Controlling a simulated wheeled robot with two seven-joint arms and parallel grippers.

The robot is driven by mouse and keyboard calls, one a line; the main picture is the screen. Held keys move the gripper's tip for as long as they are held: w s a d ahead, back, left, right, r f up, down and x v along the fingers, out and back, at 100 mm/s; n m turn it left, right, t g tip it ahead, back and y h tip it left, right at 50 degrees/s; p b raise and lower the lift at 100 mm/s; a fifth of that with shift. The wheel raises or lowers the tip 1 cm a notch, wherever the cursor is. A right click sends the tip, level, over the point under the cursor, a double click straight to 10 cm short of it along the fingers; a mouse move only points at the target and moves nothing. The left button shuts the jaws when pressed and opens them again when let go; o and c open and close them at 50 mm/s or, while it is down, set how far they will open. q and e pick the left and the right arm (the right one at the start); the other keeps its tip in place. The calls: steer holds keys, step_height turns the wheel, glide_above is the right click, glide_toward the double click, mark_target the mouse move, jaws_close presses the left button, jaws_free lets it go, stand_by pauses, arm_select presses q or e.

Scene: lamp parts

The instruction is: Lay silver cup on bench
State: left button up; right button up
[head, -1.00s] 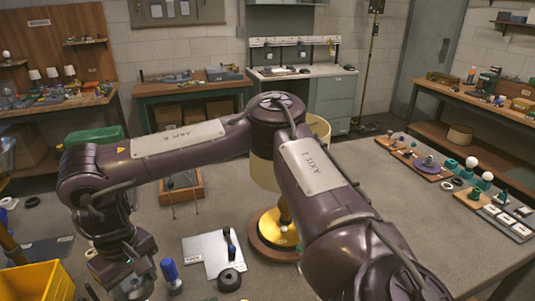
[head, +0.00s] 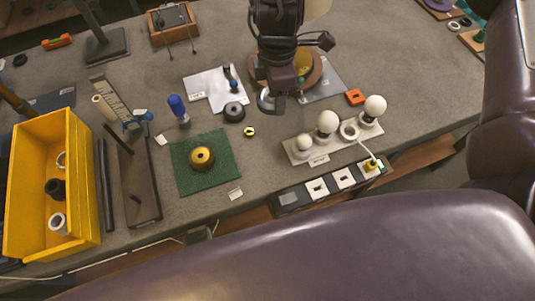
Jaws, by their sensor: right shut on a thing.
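My right gripper (head: 275,97) comes down from the top in the head view, its jaws shut on a small silver cup (head: 265,101). Only part of the cup shows below the dark jaws. The cup is at the front edge of the round wooden lamp board (head: 258,84) in the picture; I cannot tell whether it touches the bench. The grey bench (head: 275,185) spreads below and around it. My left gripper is not in view.
A green mat (head: 222,180) with a brass dome and a yellow crate (head: 85,195) stand left.

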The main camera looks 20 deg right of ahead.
steer(key=n, duration=0.2)
steer(key=a+n, duration=0.1)
steer(key=n, duration=0.1)
steer(key=s+n, duration=0.1)
steer(key=n, duration=0.1)
steer(key=shift+a+r+p, duration=0.15)
steer(key=shift+r+p, duration=0.05)
steer(key=shift+p, duration=0.15)
steer(key=a+n, duration=0.1)
steer(key=n, duration=1.6)
glide_above(263, 159)
step_height(263, 159, down, 16)
steer(key=shift+r, duration=0.2)
step_height(263, 159, down, 3)
steer(key=shift+s+f+b, duration=0.1)
steer(key=shift+f+b, duration=0.05)
steer(key=shift+b, duration=0.25)
steer(key=shift+f, duration=0.25)
